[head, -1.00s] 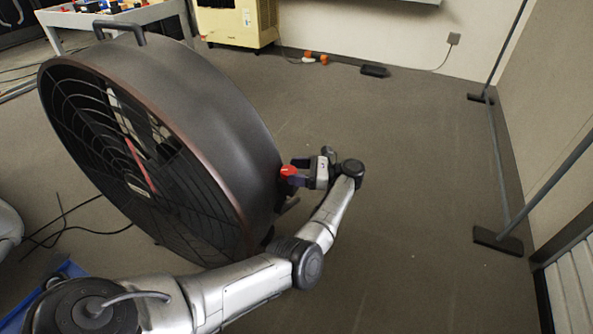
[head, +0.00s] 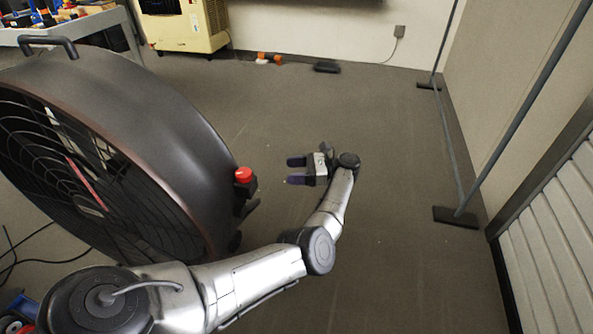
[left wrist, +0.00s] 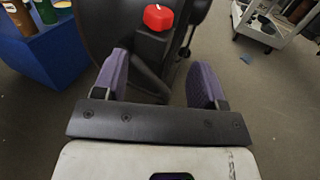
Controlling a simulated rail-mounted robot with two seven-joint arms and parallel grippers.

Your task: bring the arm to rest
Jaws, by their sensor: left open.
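My left arm comes in from the lower left in the head view and reaches along the right side of a big dark drum fan. My left gripper (head: 296,171) is open and empty, its dark purple fingers pointing left toward the fan. A clear gap lies between it and the red knob (head: 244,174) on the fan's side. In the left wrist view, the open fingers (left wrist: 162,85) show with the red knob (left wrist: 158,17) beyond them, on a black box. The fan (head: 160,120) stands on the floor, its grille facing left. My right gripper is not in view.
A cream-coloured unit (head: 186,24) stands at the back wall. A cart (head: 95,25) with items is at the far left. A metal stand with a black foot (head: 456,216) is on the right, near a slatted panel (head: 555,240). The middle floor is clear.

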